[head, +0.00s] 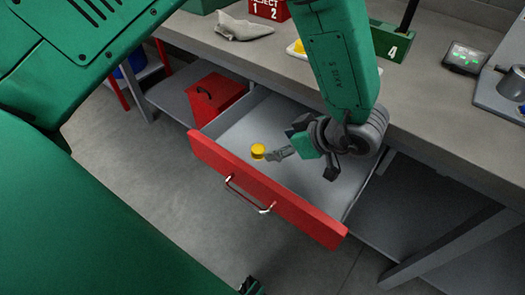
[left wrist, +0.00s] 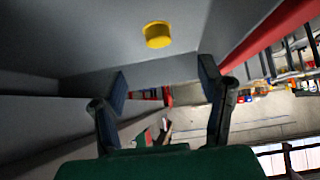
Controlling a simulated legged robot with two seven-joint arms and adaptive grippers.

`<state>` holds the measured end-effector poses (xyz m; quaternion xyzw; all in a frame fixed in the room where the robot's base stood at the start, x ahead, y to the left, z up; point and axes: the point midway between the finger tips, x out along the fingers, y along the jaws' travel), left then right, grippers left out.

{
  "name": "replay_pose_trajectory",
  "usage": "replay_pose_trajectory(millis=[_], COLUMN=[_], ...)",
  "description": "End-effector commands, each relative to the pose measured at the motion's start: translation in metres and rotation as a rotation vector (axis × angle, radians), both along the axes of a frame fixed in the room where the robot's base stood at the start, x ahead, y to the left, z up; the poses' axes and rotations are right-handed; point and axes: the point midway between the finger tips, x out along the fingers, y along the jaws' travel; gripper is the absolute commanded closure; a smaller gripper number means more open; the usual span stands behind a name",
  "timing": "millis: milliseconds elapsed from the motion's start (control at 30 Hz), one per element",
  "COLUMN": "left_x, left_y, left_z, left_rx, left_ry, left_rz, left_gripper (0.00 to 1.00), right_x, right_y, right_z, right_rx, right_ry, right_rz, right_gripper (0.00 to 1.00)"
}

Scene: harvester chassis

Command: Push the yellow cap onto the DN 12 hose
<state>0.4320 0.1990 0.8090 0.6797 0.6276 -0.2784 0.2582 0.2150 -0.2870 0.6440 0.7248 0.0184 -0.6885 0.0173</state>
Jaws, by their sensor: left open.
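The yellow cap (head: 258,151) lies in the open drawer, close behind its red front (head: 262,190). My left gripper (head: 303,164) is over the drawer, open and empty, to the right of the cap; one finger points towards the cap. In the left wrist view the cap (left wrist: 158,35) shows at top centre, beyond the gap between the two spread fingers (left wrist: 163,82), touching neither. I cannot make out the DN 12 hose in either view. A small dark and green part at the bottom edge of the head view may be my right gripper; its fingers cannot be made out.
The grey workbench (head: 430,100) overhangs the drawer. On it are a grey cloth (head: 243,28), a red bin (head: 270,10), a green bin marked 4 (head: 392,42) and a black display device (head: 466,58). A red box (head: 215,97) stands left of the drawer. Most of the drawer floor is bare.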

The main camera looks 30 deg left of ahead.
Motion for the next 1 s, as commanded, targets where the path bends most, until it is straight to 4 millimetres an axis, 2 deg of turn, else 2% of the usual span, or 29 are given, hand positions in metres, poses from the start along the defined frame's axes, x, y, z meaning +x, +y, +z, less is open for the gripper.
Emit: replay_pose_trajectory(millis=[33,133,367,633,800,1000], left_x=[0.000,0.002,0.003,0.007,0.008,0.008], left_y=[0.009,0.022,0.031,0.055,0.065,0.066], left_z=[-0.009,-0.022,-0.033,-0.063,-0.070,-0.070], left_rx=[0.000,-0.001,0.003,0.004,0.001,0.000], left_ry=[0.003,0.002,0.001,0.002,0.001,0.001], left_rz=[0.003,0.002,0.001,0.001,0.000,0.001], left_gripper=[0.38,0.38,0.38,0.38,0.38,0.38], right_x=[0.000,0.000,0.000,0.000,0.000,0.000], right_y=[0.000,0.000,0.001,0.000,0.000,0.000], right_z=[-0.003,-0.006,-0.009,-0.020,-0.022,-0.021], right_rx=[0.000,0.000,0.001,0.000,0.000,0.000], right_ry=[0.000,0.000,-0.001,-0.001,-0.001,-0.001], right_rz=[0.000,0.001,0.001,0.001,0.000,0.001], right_gripper=[0.60,0.60,0.60,0.60,0.60,0.60])
